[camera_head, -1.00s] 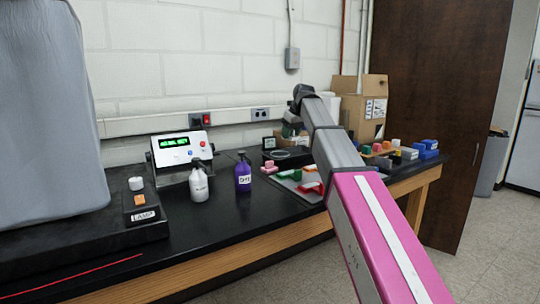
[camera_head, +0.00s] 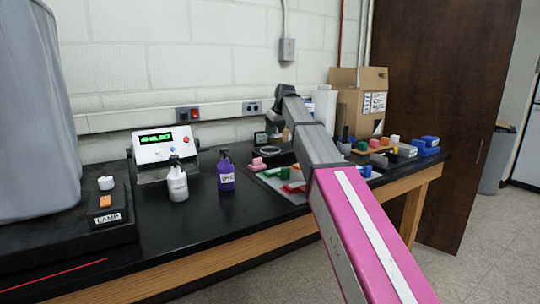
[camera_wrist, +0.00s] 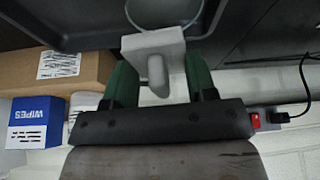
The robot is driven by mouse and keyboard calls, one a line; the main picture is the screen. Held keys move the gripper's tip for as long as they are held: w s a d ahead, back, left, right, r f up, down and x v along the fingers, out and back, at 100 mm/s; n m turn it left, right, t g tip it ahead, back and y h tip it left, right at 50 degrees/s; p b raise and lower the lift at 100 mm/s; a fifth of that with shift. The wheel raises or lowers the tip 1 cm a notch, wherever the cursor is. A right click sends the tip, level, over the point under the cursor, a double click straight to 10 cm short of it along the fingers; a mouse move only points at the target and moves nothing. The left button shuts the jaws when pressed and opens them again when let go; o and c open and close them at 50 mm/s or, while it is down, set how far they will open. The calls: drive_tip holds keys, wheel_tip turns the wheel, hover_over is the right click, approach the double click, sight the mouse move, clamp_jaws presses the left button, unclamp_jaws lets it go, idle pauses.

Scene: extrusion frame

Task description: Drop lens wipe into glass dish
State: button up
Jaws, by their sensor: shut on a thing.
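My gripper (camera_wrist: 158,66) has green fingers shut on a pale grey-white piece with a rounded tab, which I take to be the lens wipe (camera_wrist: 160,48). The glass dish (camera_wrist: 162,10) shows as a clear round rim at the top edge of the wrist view, just beyond the held piece and partly cut off. In the head view the glass dish (camera_head: 270,149) is a small pale ring on a dark surface at the back of the bench. My arm reaches over the bench there; the fingers and held piece are too small to make out clearly.
A purple bottle (camera_head: 226,170) and a white bottle (camera_head: 177,182) stand left of the dish. A grey tray (camera_head: 266,184) with coloured pieces lies in front of it. A cardboard box (camera_head: 362,100) is behind right. A blue wipes box (camera_wrist: 36,122) shows in the wrist view.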

drive_tip(key=shift+f, duration=0.75)
drive_tip(key=o, duration=1)
drive_tip(key=v, duration=1)
drive_tip(key=shift+s+d+r, duration=0.1)
drive_tip(key=shift+s+r, duration=0.1)
drive_tip(key=shift+r, duration=0.15)
